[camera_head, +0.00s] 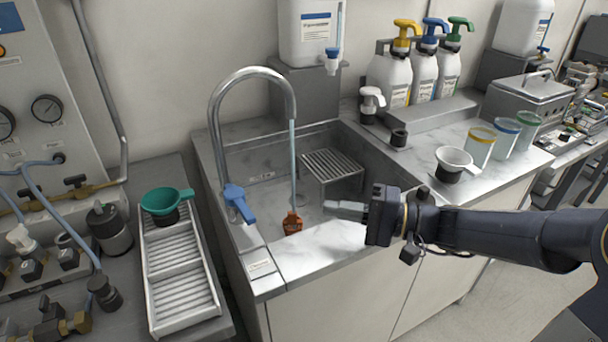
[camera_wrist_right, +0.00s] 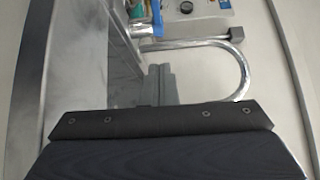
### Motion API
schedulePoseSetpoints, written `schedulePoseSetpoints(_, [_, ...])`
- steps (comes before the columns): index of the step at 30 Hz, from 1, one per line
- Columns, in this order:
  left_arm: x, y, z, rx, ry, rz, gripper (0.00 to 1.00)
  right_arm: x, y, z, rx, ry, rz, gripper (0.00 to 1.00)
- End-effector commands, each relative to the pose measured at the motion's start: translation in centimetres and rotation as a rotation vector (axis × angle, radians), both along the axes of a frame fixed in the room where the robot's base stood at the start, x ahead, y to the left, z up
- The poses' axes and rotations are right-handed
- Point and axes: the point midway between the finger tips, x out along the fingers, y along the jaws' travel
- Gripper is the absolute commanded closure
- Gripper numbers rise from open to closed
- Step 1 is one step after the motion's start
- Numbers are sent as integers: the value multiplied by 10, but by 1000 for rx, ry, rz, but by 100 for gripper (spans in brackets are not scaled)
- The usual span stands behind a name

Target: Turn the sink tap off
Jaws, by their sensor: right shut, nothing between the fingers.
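The sink tap is a curved chrome spout (camera_head: 252,75) at the left of the sink, with a blue lever handle (camera_head: 238,203) at its base. A pale blue stream (camera_head: 293,165) runs straight down from the spout to an orange-brown item (camera_head: 292,222) in the basin. My right gripper (camera_head: 328,205) is shut and empty over the front of the basin, right of the stream and apart from the handle. The right wrist view shows the closed fingers (camera_wrist_right: 161,85), the chrome spout (camera_wrist_right: 240,75) and part of the blue handle (camera_wrist_right: 157,18). My left gripper is not in view.
A metal rack (camera_head: 332,166) stands in the sink. A ribbed tray (camera_head: 182,300) with a green funnel (camera_head: 165,200) lies left of the sink.

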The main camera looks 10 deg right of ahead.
Motion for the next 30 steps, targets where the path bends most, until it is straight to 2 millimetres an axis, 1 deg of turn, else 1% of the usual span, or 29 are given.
schedulePoseSetpoints(1, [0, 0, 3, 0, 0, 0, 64, -5, 2, 1, -6, -13, 20, 100])
schedulePoseSetpoints(3, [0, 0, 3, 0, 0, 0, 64, -7, 5, 0, -12, -25, 35, 100])
schedulePoseSetpoints(5, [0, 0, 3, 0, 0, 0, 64, -6, 10, -1, -12, -28, 39, 100])
schedulePoseSetpoints(8, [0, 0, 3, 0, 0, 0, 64, -2, 23, -1, -11, -27, 40, 100])
schedulePoseSetpoints(18, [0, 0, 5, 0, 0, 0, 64, 25, 90, -1, -11, -25, 38, 100])
schedulePoseSetpoints(20, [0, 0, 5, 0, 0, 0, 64, 29, 100, -1, -11, -24, 37, 100])
schedulePoseSetpoints(24, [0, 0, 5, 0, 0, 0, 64, 18, 119, 0, -12, -25, 36, 100])
schedulePoseSetpoints(27, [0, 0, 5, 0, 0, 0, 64, 15, 127, -1, -12, -24, 34, 100])
schedulePoseSetpoints(30, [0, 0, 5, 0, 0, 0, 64, 13, 131, 0, -12, -24, 32, 100])
